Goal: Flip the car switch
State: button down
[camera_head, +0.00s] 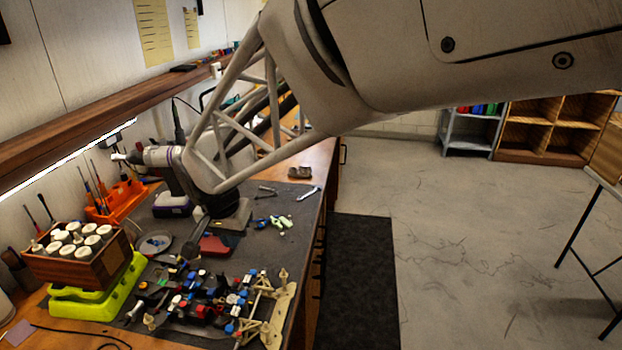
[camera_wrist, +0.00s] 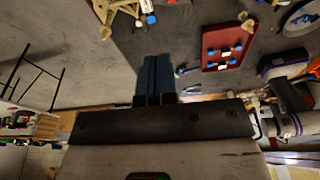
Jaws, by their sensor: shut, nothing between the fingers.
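The car (camera_head: 205,308) is an open chassis with many small blue, red, white and black parts and cream end pieces, lying on the dark mat at the front of the bench. Part of it shows at the top edge of the wrist view (camera_wrist: 125,8). I cannot make out its switch. My gripper (camera_head: 190,250) points down just behind the car in the head view, apart from it as far as I can tell. In the wrist view its two dark fingers (camera_wrist: 156,62) are together with nothing between them.
A red tray (camera_wrist: 210,60) with small parts lies right of the fingers in the wrist view. A wooden box of white-capped bottles (camera_head: 82,262) on a lime-green stand is left of the car. An orange tool holder (camera_head: 118,203) stands behind. The bench's right edge is close.

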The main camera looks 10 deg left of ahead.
aim_at(237, 280)
jog(key=shift+s+a+f, duration=0.15)
jog(key=shift+a+f, duration=0.05)
jog(key=shift+a, duration=0.35)
jog(key=shift+s+a+f, duration=0.1)
jog(key=shift+a+f, duration=0.05)
jog(key=shift+a, duration=0.4)
jog(key=shift+f, duration=0.1)
jog(key=w+f, duration=0.1)
jog(key=f, duration=0.8)
jog(key=w+f, duration=0.1)
jog(key=f, duration=0.3)
jog(key=shift+w+f, duration=0.3)
jog(key=shift+w, duration=0.05)
